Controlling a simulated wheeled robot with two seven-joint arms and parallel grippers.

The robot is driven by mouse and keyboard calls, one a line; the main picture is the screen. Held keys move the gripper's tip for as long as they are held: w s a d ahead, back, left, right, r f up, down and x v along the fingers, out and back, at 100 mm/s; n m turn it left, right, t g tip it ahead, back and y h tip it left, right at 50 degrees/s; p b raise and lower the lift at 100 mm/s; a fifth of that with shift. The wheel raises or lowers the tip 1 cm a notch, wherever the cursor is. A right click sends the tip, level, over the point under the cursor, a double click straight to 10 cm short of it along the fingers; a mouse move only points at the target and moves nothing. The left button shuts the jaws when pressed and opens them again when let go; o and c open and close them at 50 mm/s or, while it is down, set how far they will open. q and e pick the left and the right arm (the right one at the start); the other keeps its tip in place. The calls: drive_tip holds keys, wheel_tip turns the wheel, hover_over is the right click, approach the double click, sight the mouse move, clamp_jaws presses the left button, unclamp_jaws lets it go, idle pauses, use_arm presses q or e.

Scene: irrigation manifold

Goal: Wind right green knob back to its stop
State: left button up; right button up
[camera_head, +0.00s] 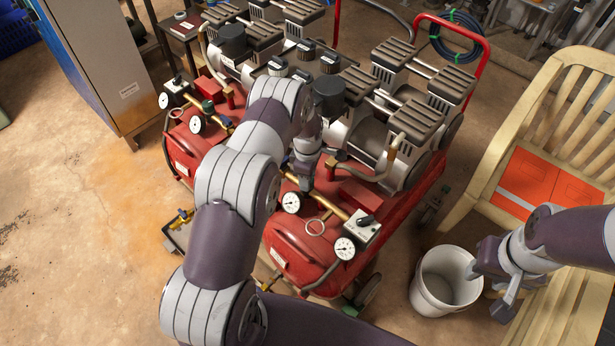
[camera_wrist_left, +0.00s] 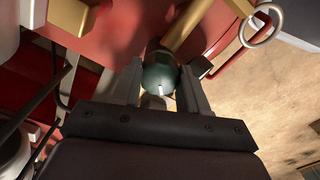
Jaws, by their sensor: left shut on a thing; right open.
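The right green knob (camera_wrist_left: 158,76), dark green with a short white mark on its face, sits between the two fingers of my left gripper (camera_wrist_left: 161,92) in the left wrist view. The fingers are shut on it from both sides. In the head view my left gripper (camera_head: 302,178) reaches down at the brass pipework of the right red compressor (camera_head: 300,238), and it hides the knob there. The left compressor's green knob (camera_head: 207,106) stands clear to the left. My right gripper (camera_head: 492,284) is open and empty beside the white bucket.
Pressure gauges (camera_head: 291,203) and a grey switch box (camera_head: 362,229) flank the work spot. A brass pipe (camera_wrist_left: 196,24) and a metal ring (camera_wrist_left: 262,25) are close to the knob. A white bucket (camera_head: 424,296) and wooden bench (camera_head: 480,190) stand right. Floor at left is mostly clear.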

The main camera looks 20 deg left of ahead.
use_arm(q)
drive_tip(key=shift+n, duration=0.5)
drive_tip(key=o, duration=1.1)
drive_tip(key=shift+c, duration=0.2)
wheel_tip(320, 180, up, 13)
drive_tip(key=p, duration=0.1)
drive_tip(key=shift+f, duration=0.15)
